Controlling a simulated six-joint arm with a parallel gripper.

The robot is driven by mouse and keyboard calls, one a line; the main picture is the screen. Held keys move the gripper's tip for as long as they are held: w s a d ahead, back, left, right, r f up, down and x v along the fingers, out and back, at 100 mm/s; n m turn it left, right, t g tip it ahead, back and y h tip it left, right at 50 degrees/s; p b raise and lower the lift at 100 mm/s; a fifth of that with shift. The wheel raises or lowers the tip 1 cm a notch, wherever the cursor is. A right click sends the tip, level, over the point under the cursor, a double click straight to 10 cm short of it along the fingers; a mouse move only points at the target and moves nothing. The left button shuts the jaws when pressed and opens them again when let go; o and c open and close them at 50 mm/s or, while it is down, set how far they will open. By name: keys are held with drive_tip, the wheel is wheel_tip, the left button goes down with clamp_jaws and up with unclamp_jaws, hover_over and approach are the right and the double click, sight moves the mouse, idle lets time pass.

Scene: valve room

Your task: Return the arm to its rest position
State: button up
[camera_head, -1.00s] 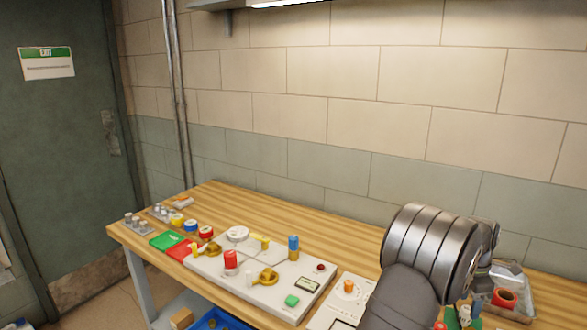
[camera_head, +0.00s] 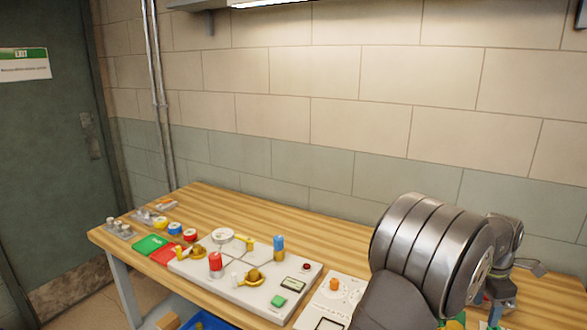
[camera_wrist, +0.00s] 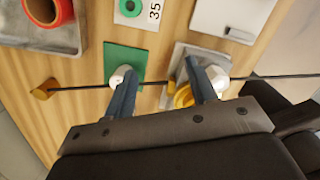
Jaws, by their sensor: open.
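My gripper (camera_wrist: 165,95) is open in the wrist view, its two fingers apart with nothing held between them. It hangs over the right part of the workbench (camera_head: 330,255). Below the fingers are a green pad (camera_wrist: 126,62) and a grey plate with a yellow part (camera_wrist: 183,97) partly hidden by the right finger. In the head view my arm stands at the right, and its wrist end is folded down there; the fingertips are hard to make out.
A white valve board (camera_head: 250,285) with red, blue and brass fittings fills the bench middle. A white panel with an orange knob (camera_head: 334,284) stands right of it. A tray (camera_wrist: 50,35) with a red roll (camera_wrist: 62,12) lies near my gripper. Bare wood runs along the back.

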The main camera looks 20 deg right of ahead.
drive_tip(key=w+a+n, duration=0.1)
drive_tip(key=w+a, duration=0.2)
drive_tip(key=w, duration=0.8)
drive_tip(key=w+a, duration=0.3)
drive_tip(key=w, duration=0.8)
drive_tip(key=w+a+f, duration=0.1)
drive_tip(key=w+f, duration=0.1)
drive_tip(key=w, duration=0.1)
drive_tip(key=w+a+f, duration=0.1)
drive_tip(key=w+f, duration=0.1)
drive_tip(key=w, duration=0.2)
drive_tip(key=w+a+f, duration=0.2)
drive_tip(key=w, duration=0.2)
drive_tip(key=shift+f, duration=0.25)
drive_tip(key=shift+o, duration=0.2)
